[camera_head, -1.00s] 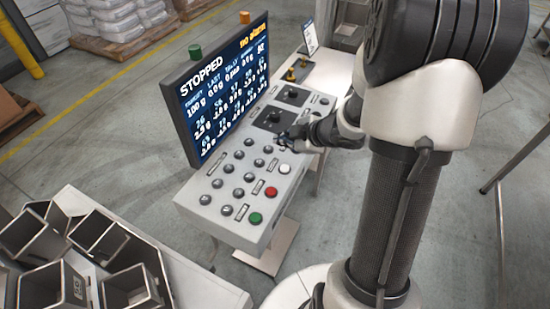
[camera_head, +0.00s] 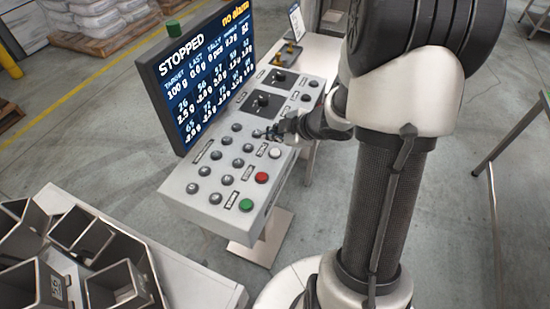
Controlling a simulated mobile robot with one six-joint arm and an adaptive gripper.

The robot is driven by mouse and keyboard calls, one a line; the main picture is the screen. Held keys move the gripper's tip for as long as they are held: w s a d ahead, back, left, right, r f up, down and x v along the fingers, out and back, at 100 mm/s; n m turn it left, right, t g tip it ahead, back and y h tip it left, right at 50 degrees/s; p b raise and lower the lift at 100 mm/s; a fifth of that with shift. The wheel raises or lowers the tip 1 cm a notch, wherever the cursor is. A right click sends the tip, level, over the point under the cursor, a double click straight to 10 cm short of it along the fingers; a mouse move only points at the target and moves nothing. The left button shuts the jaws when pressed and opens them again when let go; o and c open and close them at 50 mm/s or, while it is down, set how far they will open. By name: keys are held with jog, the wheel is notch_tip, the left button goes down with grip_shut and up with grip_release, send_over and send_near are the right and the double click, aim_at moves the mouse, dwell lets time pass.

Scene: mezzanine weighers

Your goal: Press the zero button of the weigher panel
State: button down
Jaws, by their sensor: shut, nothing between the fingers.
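The weigher panel (camera_head: 229,221) is a pale sloped console with several round grey buttons (camera_head: 226,180) in rows. A white button (camera_head: 274,152), a red button (camera_head: 261,177) and a green button (camera_head: 246,204) run along its right side. Small labels sit beside the buttons, too small to read, so I cannot tell which one is zero. My gripper (camera_head: 259,134) is shut and empty, reaching in from the right over the upper button rows. Its tips are close to the grey buttons and hide part of that area. I cannot tell whether they touch.
A screen (camera_head: 205,80) reading STOPPED and "no alarm" stands behind the buttons. Two dark switch plates (camera_head: 262,103) lie beyond my gripper. Metal hoppers (camera_head: 115,287) stand at lower left. A metal stand (camera_head: 518,150) is at right. Grey floor is open around the console.

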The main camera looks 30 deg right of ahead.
aim_at(274, 154)
jog(key=shift+f+b, duration=1.05)
jog(key=shift+f, duration=0.85)
jog(key=shift+f, duration=0.45)
jog(key=shift+f+b, duration=0.4)
jog(key=shift+b, duration=0.1)
dwell(0.3)
jog(key=shift+r, duration=0.15)
jog(key=shift+r+p, duration=0.75)
jog(key=shift+p, duration=0.25)
notch_tip(274, 154, up, 5)
jog(key=p, duration=0.5)
dwell(0.5)
